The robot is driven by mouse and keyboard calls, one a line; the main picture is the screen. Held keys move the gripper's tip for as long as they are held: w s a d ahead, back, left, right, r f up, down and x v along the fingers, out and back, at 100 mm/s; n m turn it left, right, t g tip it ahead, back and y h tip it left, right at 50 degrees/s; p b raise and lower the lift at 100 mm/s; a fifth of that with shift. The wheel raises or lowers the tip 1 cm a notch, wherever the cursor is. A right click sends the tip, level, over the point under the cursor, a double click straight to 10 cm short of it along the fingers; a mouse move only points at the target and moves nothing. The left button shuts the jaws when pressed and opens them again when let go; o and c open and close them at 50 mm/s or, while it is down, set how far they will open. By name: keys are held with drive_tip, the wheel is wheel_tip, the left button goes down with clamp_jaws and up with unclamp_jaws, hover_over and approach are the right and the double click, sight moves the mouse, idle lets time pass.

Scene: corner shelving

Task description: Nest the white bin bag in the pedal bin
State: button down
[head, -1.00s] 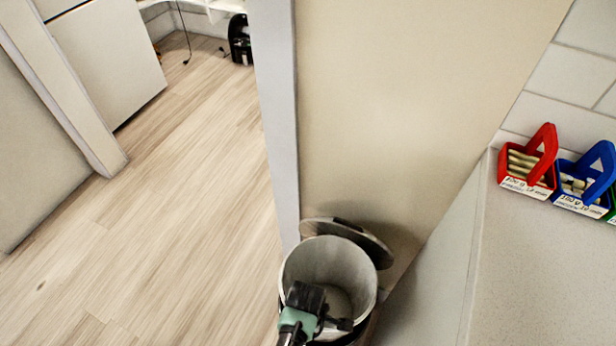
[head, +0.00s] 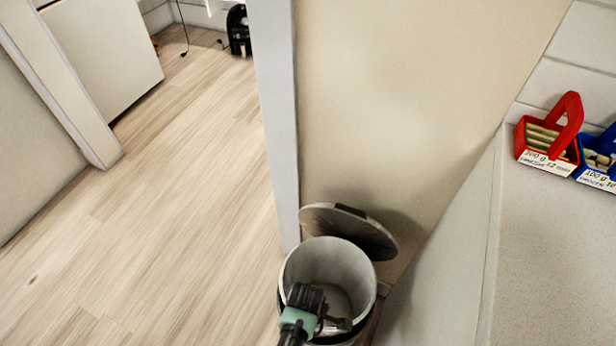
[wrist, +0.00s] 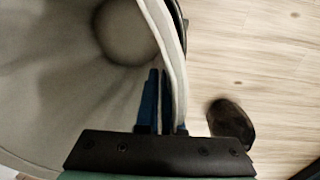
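The white bin bag (head: 300,265), an open pale cylinder, stands upright at the bottom centre of the head view. My gripper (head: 338,325) reaches over it from below. In the wrist view my gripper (wrist: 172,100) straddles the pale rim of the bag (wrist: 160,25), fingers close together and apparently shut on it. The pedal bin's round lid (head: 350,228) stands open behind the bag. A dark part of the bin (head: 374,308) shows along the bag's lower right side. The bag hides most of the bin, and I cannot tell how deep the bag sits.
A beige wall panel (head: 400,110) rises behind the bin. A counter (head: 555,260) on the right holds a red basket (head: 550,135) and a blue basket (head: 598,160). A dark rounded object (wrist: 231,120) lies beside the bag in the wrist view. Wooden floor (head: 170,220) is clear on the left.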

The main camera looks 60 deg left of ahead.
wheel_tip(320, 180, down, 14)
drive_tip(key=b, duration=1.1)
idle(0.5)
drive_tip(key=c, duration=1)
unclamp_jaws()
drive_tip(key=shift+s+f, duration=0.1)
drive_tip(key=shift+s+d, duration=0.1)
wheel_tip(320, 180, up, 13)
drive_tip(key=p, duration=0.7)
